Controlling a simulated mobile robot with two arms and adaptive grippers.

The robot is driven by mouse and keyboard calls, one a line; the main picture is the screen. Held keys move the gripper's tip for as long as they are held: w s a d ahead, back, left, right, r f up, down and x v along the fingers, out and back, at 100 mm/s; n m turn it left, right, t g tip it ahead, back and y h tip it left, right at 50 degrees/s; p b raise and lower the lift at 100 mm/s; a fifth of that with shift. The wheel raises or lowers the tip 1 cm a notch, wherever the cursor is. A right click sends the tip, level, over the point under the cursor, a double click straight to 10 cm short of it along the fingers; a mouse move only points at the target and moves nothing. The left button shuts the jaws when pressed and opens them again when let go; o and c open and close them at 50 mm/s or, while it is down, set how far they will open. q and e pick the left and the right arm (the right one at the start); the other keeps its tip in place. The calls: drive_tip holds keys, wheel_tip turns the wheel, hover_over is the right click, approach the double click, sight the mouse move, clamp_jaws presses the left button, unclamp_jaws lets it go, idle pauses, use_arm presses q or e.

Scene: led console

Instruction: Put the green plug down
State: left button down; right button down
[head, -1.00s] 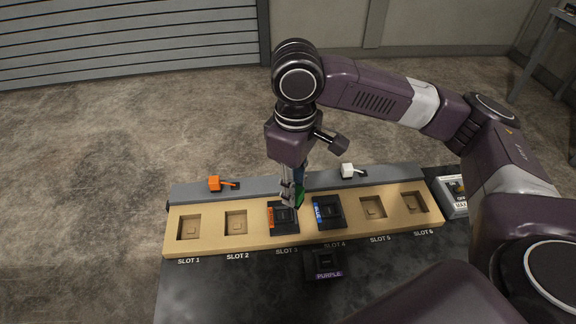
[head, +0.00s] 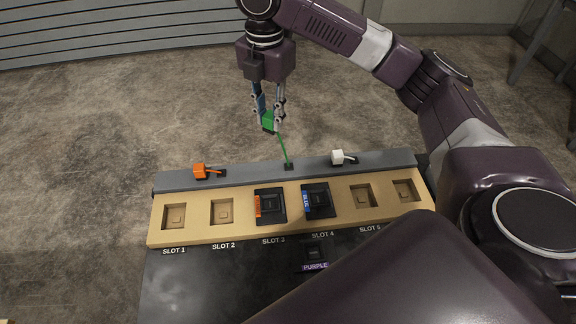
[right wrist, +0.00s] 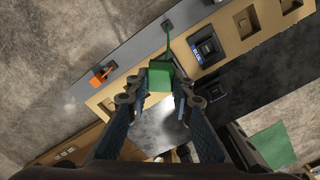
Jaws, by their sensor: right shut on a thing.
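The green plug (head: 268,121) is held between the fingertips of my right gripper (head: 269,118), in the air above and behind the console. Its green cable runs down to a small socket on the grey back rail (head: 240,166). In the right wrist view the plug (right wrist: 160,76) sits between the two fingertips of the right gripper (right wrist: 158,92). My left gripper is not in view.
The tan slot board (head: 236,229) holds an orange-labelled module (head: 270,205) in slot 3 and a blue-labelled module (head: 317,201) in slot 4. A purple-labelled module (head: 315,257) lies on the dark tabletop. An orange plug (head: 199,171) and a white plug (head: 338,157) rest on the rail.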

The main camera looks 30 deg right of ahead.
drive_tip(key=d+f+n+p, duration=0.1)
drive_tip(key=f+n, duration=0.1)
drive_tip(key=f, duration=0.4)
drive_tip(key=w+f+n+p, duration=0.1)
drive_tip(key=f+n, duration=0.2)
drive_tip(key=f, duration=0.3)
drive_tip(key=w+d+f+n+p, duration=0.1)
drive_tip(key=f+n, duration=0.1)
drive_tip(key=f, duration=0.4)
drive_tip(key=shift+w+d+f, duration=0.2)
drive_tip(key=shift+d, duration=0.1)
drive_tip(key=shift+f, duration=0.4)
drive_tip(key=shift+f, duration=0.1)
drive_tip(key=c, duration=1.7)
unclamp_jaws()
